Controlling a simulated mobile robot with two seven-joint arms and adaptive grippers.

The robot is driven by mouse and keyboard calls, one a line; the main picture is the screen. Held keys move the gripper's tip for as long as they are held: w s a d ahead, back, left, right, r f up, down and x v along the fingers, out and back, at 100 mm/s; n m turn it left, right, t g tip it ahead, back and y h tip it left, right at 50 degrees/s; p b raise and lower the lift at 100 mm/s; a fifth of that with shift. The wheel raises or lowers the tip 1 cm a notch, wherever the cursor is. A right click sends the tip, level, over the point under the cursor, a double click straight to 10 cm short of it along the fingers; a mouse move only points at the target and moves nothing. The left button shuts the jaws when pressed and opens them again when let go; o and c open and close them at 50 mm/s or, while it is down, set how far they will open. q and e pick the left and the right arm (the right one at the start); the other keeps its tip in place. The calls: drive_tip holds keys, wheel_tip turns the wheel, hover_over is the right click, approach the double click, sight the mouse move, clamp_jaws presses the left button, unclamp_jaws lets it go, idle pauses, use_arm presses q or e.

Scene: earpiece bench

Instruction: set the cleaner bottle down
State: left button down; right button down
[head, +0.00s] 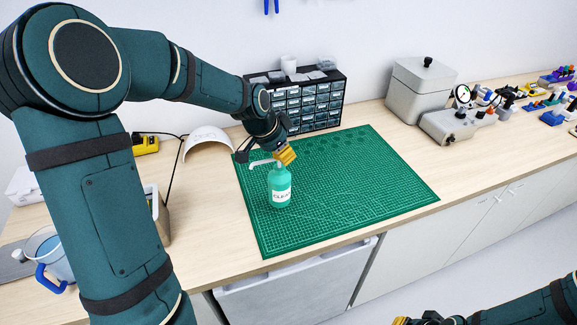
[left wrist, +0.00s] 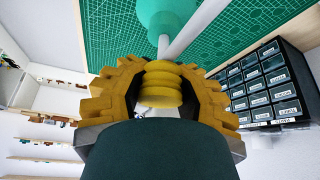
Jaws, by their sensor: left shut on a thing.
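The cleaner bottle (head: 281,188) is teal with a white label and a white pump spout. It is upright over the left part of the green cutting mat (head: 350,190). I cannot tell whether its base touches the mat. My left gripper (head: 284,157) is shut on the bottle's top, at the pump, from above. In the left wrist view the yellow fingers (left wrist: 160,95) close around the pump, with the teal bottle body (left wrist: 165,12) beyond them. My right gripper (head: 402,321) only just shows at the bottom edge, so its opening is hidden.
A black drawer cabinet (head: 310,104) stands behind the mat. A white curved shell (head: 207,143) is to the left, and a blue-handled jug (head: 48,255) is at far left. A grey box (head: 418,88) and a microscope-like device are at right. The mat's right part is clear.

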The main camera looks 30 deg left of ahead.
sight(283, 165)
use_arm(q)
drive_tip(key=shift+f, duration=1.6)
drive_tip(key=shift+w+f, duration=0.1)
drive_tip(key=shift+f, duration=0.35)
drive_tip(key=c, duration=1.4)
unclamp_jaws()
drive_tip(key=shift+f+b, duration=0.15)
drive_tip(key=shift+b, duration=0.15)
drive_tip(key=o, duration=0.7)
drive_tip(key=shift+c, duration=0.2)
